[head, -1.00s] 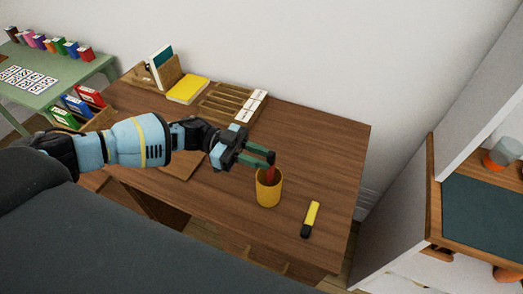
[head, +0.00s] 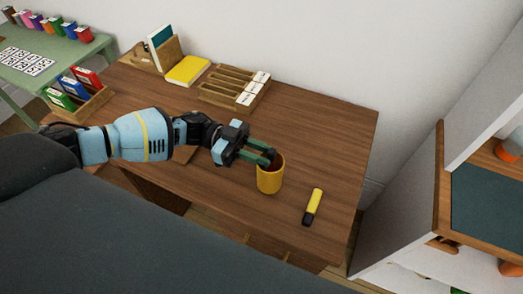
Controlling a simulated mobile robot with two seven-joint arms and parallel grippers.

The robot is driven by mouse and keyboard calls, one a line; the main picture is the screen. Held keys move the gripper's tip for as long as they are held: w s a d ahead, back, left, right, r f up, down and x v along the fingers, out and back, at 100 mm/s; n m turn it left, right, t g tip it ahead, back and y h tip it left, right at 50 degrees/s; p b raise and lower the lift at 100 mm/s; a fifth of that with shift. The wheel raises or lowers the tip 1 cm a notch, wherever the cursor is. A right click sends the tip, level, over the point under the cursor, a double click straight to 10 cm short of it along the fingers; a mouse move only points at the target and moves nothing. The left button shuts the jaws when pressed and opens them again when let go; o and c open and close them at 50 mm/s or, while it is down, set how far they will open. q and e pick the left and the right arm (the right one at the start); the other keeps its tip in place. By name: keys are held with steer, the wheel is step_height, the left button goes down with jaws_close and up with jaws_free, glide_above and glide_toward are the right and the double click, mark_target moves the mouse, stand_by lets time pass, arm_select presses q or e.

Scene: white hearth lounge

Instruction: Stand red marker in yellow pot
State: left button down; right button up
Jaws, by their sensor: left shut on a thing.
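The yellow pot (head: 270,182) stands upright on the brown wooden desk, near its right side. My left gripper (head: 269,156) comes in from the left, with its green fingers at the pot's mouth. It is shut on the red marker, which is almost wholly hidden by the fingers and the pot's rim. I cannot tell whether the marker touches the pot's floor. My right gripper is not in view.
A yellow and black highlighter (head: 314,205) lies on the desk (head: 330,130) right of the pot. A slotted wooden tray (head: 228,84), a yellow book (head: 188,70) and a box of coloured packs (head: 82,92) are farther back. The desk's back right is clear.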

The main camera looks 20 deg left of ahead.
arm_select(q)
steer(key=c, duration=1.2)
jaws_free()
steer(key=shift+o, duration=0.2)
steer(key=a+b, duration=0.1)
steer(key=a, duration=0.6)
steer(key=shift+w+a+b, duration=0.15)
steer(key=shift+a+b, duration=0.25)
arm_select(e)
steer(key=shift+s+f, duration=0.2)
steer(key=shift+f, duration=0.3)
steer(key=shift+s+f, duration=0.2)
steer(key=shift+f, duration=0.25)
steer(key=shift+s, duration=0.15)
